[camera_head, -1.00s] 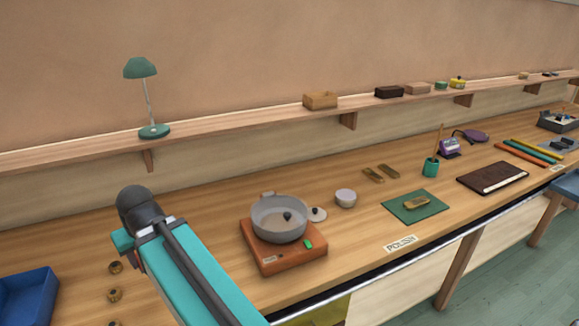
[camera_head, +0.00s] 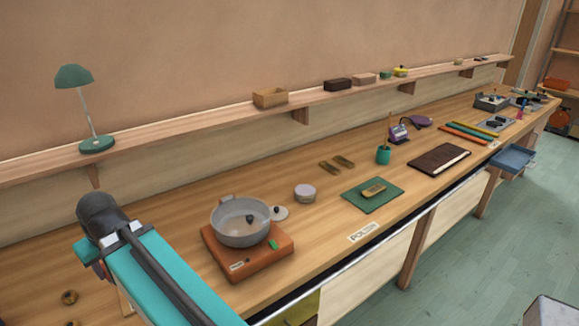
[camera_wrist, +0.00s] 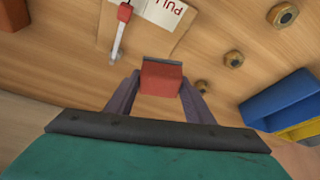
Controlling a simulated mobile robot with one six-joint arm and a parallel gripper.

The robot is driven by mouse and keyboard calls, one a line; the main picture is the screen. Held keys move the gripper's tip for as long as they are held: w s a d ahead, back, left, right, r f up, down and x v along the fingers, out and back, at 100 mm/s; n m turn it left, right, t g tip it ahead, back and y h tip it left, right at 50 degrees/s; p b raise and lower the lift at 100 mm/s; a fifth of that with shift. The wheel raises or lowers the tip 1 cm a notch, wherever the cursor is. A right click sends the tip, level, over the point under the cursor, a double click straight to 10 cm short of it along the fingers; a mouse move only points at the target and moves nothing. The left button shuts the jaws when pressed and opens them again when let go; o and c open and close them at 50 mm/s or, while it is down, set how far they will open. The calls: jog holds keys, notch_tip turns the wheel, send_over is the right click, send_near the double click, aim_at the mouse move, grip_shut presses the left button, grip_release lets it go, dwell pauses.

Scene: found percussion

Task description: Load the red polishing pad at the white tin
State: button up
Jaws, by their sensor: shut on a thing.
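My gripper (camera_wrist: 158,95) is shut on a red polishing pad (camera_wrist: 160,79), a small red block with a grey far edge, in the wrist view. It is over the wooden bench; its height above the wood is hard to tell. A small round white tin (camera_head: 305,192) stands on the bench in the head view, right of a grey pan. It is apart from my gripper and outside the wrist view. My gripper's jaws are hidden in the head view.
The grey pan (camera_head: 240,222) sits on an orange-brown hot plate (camera_head: 246,264), between my arm and the tin. A green mat (camera_head: 372,195) with a brush lies right of the tin. Brass knobs (camera_wrist: 233,58) and a blue bin (camera_wrist: 282,100) are near my gripper.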

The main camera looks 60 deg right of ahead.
jog(key=w+d+r+p, duration=0.2)
jog(key=d+p, duration=0.2)
jog(key=d, duration=3)
jog(key=s+d+p, duration=0.1)
jog(key=s+d, duration=0.5)
jog(key=d, duration=0.5)
jog(key=s+d+p, duration=0.1)
jog(key=s+d, duration=0.5)
jog(key=d, duration=0.5)
jog(key=s+d+p, duration=0.1)
jog(key=s+d, duration=0.6)
jog(key=d, duration=0.4)
jog(key=shift+d+r+m+p, duration=0.25)
jog(key=shift+r+m+p, duration=0.05)
jog(key=shift+m+p, duration=0.1)
jog(key=shift+w+f, duration=0.1)
jog(key=shift+f+b, duration=1.2)
jog(key=shift+f, duration=1.7)
jog(key=shift+f, duration=0.5)
jog(key=shift+r, duration=0.1)
